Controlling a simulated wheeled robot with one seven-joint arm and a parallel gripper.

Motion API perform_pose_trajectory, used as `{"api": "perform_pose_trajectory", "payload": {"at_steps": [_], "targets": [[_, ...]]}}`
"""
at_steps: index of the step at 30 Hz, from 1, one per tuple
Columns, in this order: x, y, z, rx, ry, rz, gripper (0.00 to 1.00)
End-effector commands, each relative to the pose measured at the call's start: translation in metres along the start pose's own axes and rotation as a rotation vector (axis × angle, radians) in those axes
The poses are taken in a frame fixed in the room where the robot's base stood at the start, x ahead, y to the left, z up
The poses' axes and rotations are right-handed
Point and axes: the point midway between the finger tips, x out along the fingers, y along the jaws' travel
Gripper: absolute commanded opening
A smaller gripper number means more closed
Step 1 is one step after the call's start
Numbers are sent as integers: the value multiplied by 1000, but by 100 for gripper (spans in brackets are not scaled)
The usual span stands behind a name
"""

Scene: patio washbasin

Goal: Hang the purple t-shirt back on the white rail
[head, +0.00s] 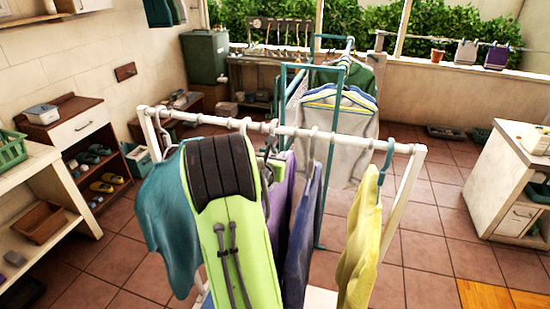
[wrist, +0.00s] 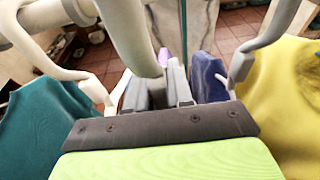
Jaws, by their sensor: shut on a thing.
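The purple t-shirt (head: 283,205) hangs below the white rail (head: 350,139), mostly hidden behind my green and dark arm. A small purple patch (wrist: 165,56) of it shows just beyond my fingers in the wrist view. My gripper (wrist: 168,78) is shut on what looks like the t-shirt's hanger; the grip itself is largely hidden. My gripper is close to the rail. I cannot tell whether the hook of that hanger rests on the rail.
A teal shirt (head: 165,215) hangs to the left on the rail. A dark blue garment (head: 303,240) is close on the right of the purple one, and a yellow garment (head: 360,245) hangs at the right end. Another rack with a grey shirt (head: 340,130) stands behind.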

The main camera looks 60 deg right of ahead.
Motion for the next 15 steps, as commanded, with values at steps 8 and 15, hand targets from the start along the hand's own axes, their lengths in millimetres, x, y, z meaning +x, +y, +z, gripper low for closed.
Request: {"api": "perform_pose_trajectory", "payload": {"at_steps": [8, 15], "targets": [[19, -1, 9, 0, -2, -2, 0], [36, -1, 13, 1, -3, 0, 0]]}}
